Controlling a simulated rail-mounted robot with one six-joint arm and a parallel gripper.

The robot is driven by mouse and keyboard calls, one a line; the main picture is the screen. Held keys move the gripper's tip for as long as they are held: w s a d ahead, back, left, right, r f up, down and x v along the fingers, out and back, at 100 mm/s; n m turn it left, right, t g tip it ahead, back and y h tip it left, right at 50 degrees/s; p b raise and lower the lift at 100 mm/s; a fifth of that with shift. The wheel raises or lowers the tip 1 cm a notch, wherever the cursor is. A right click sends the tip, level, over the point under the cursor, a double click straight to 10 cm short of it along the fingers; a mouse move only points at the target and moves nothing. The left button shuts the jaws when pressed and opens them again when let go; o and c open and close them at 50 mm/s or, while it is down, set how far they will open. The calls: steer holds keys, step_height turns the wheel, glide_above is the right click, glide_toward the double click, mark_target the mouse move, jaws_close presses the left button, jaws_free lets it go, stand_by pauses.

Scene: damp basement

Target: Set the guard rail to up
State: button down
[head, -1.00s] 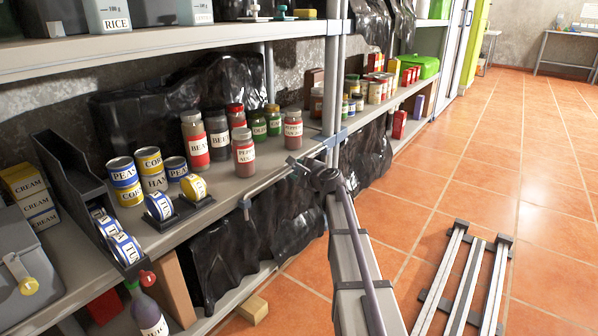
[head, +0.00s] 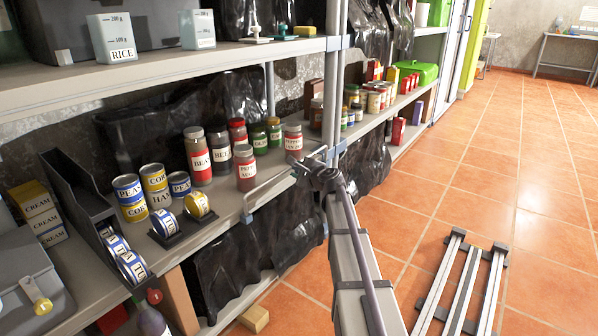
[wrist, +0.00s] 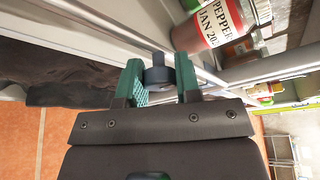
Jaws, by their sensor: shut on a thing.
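The guard rail (head: 268,182) is a thin pale metal bar along the front edge of the middle shelf (head: 235,201). Its bar stands above the shelf edge, in front of the jars, with its left end bent down to the edge. My gripper (head: 302,166) is at the rail's right part, near the shelf post. The far side of the knob is hidden.
A red pepper jar (head: 246,168) and another pepper jar (head: 293,139) stand close behind the rail. The shelf post (head: 332,100) rises beside my gripper.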

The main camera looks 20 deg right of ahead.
steer(key=shift+w+r, duration=0.1)
steer(key=shift+r, duration=0.4)
steer(key=c, duration=0.8)
jaws_free()
steer(key=shift+r, duration=0.1)
steer(key=p+v, duration=0.2)
steer(key=v, duration=0.9)
